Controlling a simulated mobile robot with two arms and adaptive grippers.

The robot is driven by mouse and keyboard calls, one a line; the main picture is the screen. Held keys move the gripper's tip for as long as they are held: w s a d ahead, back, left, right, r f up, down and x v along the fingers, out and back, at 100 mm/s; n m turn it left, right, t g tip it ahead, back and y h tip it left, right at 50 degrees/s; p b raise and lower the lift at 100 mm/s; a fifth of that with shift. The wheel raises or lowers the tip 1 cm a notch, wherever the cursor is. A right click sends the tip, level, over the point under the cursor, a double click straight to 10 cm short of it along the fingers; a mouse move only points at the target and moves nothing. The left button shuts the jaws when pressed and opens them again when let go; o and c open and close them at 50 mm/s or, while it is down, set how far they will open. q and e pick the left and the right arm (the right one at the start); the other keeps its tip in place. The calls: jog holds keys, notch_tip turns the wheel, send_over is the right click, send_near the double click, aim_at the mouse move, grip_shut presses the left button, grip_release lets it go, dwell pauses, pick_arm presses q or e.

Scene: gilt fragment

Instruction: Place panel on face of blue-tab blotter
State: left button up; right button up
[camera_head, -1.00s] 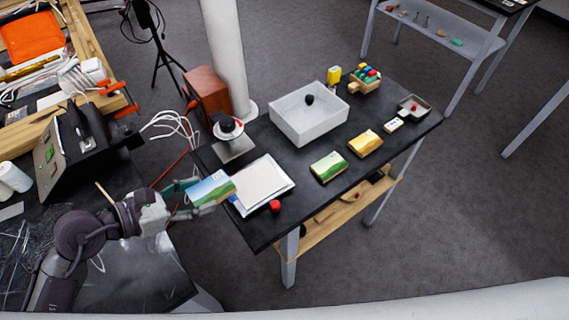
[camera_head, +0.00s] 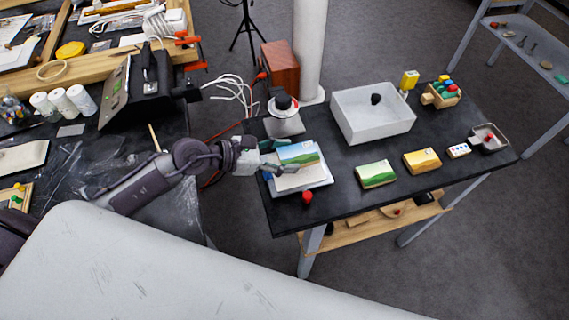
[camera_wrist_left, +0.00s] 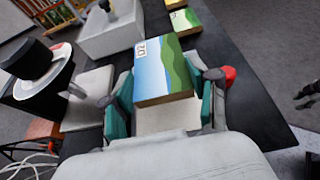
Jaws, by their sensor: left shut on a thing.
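The panel (camera_head: 299,153) is a thin block with a painted blue sky, green hills and a yellow part. My left gripper (camera_head: 284,157) is shut on it by its edges. It also shows in the left wrist view (camera_wrist_left: 160,75), between the two teal fingers, with a small white label at a far corner. In the head view the panel overlaps the pale blotter (camera_head: 312,182) on the dark table. A bit of blue (camera_head: 267,176) shows at the blotter's left edge. The panel hides much of the blotter, and I cannot tell whether they touch.
A red knob-like piece (camera_head: 307,197) stands at the blotter's front. A grey bin (camera_head: 373,125), green painted block (camera_head: 375,174) and yellow painted block (camera_head: 422,161) are to the right. Dark table shows between them.

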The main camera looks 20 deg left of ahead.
pick_arm(q)
jog(key=shift+w+a+f, duration=0.1)
jog(key=shift+f, duration=0.2)
notch_tip(320, 180, down, 4)
jog(key=shift+r, duration=0.25)
jog(key=shift+f, duration=0.25)
jog(key=o, duration=1.1)
jog(key=shift+r, duration=0.1)
jog(key=shift+o, duration=0.2)
jog(key=shift+r, duration=0.15)
